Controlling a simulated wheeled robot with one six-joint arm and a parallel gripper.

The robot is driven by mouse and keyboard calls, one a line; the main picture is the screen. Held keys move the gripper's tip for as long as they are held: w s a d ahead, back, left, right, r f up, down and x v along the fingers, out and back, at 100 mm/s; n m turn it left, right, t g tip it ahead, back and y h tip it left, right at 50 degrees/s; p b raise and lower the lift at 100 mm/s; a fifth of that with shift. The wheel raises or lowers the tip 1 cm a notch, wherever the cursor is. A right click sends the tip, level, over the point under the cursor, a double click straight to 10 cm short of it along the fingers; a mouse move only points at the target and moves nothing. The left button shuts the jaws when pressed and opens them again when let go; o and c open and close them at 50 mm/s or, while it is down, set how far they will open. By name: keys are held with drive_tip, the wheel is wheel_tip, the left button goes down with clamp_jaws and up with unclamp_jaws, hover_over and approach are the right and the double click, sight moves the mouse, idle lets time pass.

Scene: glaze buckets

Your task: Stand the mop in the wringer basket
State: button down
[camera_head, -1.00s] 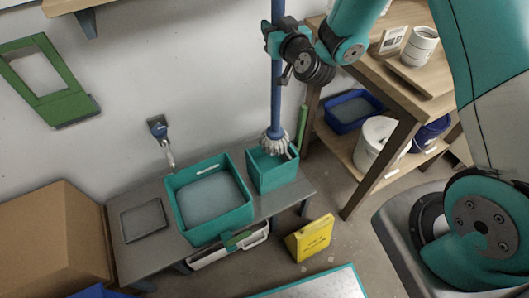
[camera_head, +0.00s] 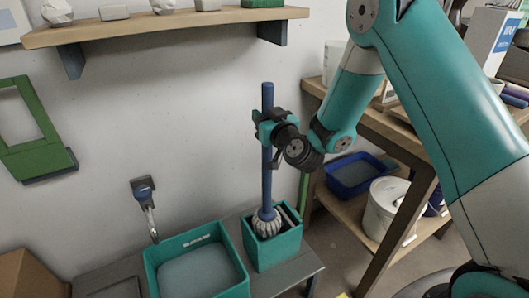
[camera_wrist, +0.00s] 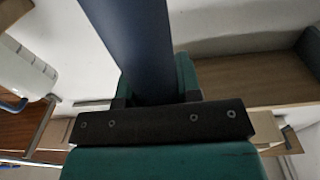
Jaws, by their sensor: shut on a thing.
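The mop has a blue handle (camera_head: 267,182) and a pale grey stringy head (camera_head: 266,223). It stands upright at the mouth of the small teal wringer basket (camera_head: 274,252), with its head at the left part of the opening. I cannot tell how deep the head sits or whether it bears on the basket. My gripper (camera_head: 268,130) is shut on the upper handle, well above the basket. In the wrist view the dark blue handle (camera_wrist: 138,45) rises between the jaws; the head and basket are out of that view.
A wider teal tub (camera_head: 197,268) stands left of the basket on a low grey bench. A wooden shelf unit (camera_head: 400,138) with a blue tray (camera_head: 355,175) and a white bucket (camera_head: 386,210) is to the right. A wall shelf (camera_head: 160,24) hangs above.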

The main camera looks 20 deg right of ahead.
wheel_tip(320, 180, down, 6)
drive_tip(key=b, duration=0.5)
drive_tip(key=shift+f, duration=0.2)
drive_tip(key=c, duration=0.8)
unclamp_jaws()
drive_tip(key=shift+r, duration=0.2)
